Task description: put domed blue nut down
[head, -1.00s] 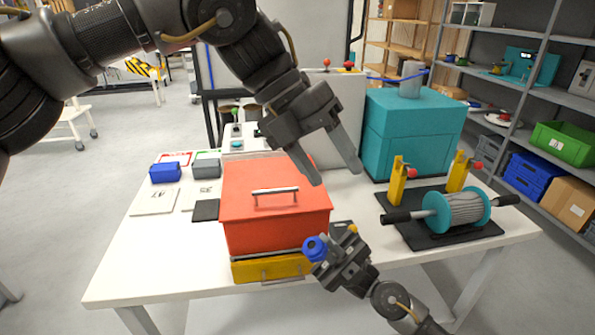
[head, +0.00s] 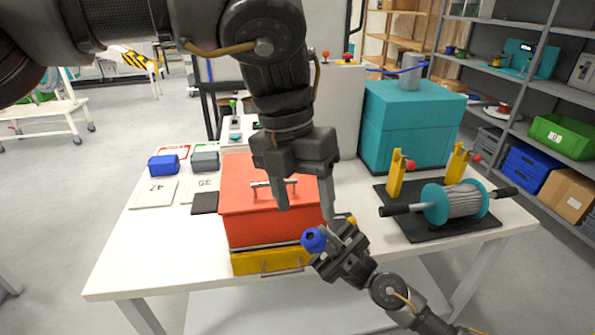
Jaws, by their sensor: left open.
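The domed blue nut (head: 313,240) is at the tip of my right gripper (head: 322,252), in front of the red box's right front corner. My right gripper is shut on the nut and holds it up, seemingly above the table's front area; the exact height is hard to tell. My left gripper (head: 306,208) points down with its fingers spread, open and empty. It is above and just behind the nut, in front of the red box's lid in the picture.
The red box (head: 240,200) with a lid handle has a yellow drawer (head: 262,262) below. A cable reel (head: 460,202) sits on a black base at right, near yellow posts (head: 396,175). A teal box (head: 410,125) stands behind. White table (head: 150,260) is clear at front left.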

